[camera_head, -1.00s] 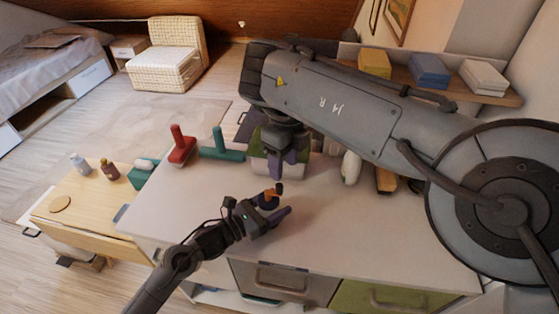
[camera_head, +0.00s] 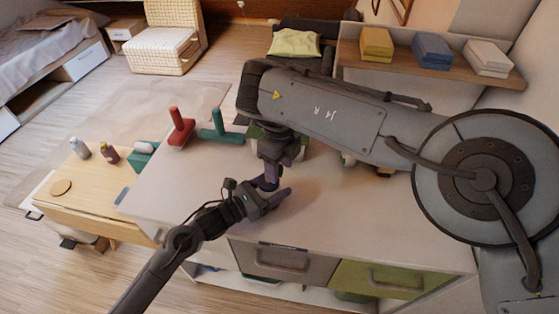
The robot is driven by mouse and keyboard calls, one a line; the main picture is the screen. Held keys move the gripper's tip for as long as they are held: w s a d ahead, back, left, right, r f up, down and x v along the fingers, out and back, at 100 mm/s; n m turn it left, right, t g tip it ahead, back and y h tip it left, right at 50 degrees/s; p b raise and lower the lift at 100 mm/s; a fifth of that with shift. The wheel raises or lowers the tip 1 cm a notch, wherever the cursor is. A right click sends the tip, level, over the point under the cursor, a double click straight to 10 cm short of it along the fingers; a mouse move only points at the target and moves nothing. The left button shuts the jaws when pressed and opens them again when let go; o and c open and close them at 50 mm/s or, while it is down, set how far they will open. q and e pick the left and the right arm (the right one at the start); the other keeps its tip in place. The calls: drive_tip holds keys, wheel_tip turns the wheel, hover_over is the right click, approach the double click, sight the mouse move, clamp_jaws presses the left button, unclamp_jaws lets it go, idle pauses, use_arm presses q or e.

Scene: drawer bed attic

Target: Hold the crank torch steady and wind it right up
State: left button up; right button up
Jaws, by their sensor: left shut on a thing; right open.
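The crank torch (camera_head: 267,184) stands on the white worktop, and only a small dark blue part of it shows. My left gripper (camera_head: 270,193) comes in low from the left and is shut on the torch's body. The crank and the orange part are hidden behind the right gripper's fingers. I cannot tell whether the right fingers touch the crank.
A red T-shaped tool (camera_head: 180,130) and a green one (camera_head: 220,128) stand at the back left of the worktop (camera_head: 340,215). A wooden side table (camera_head: 85,197) with bottles is at the left. A shelf (camera_head: 440,71) with folded cloths is behind. The worktop's right half is mostly clear.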

drive_tip(key=shift+c, duration=0.3)
clamp_jaws()
drive_tip(key=shift+o, duration=0.2)
unclamp_jaws()
drive_tip(key=shift+r, duration=3.8)
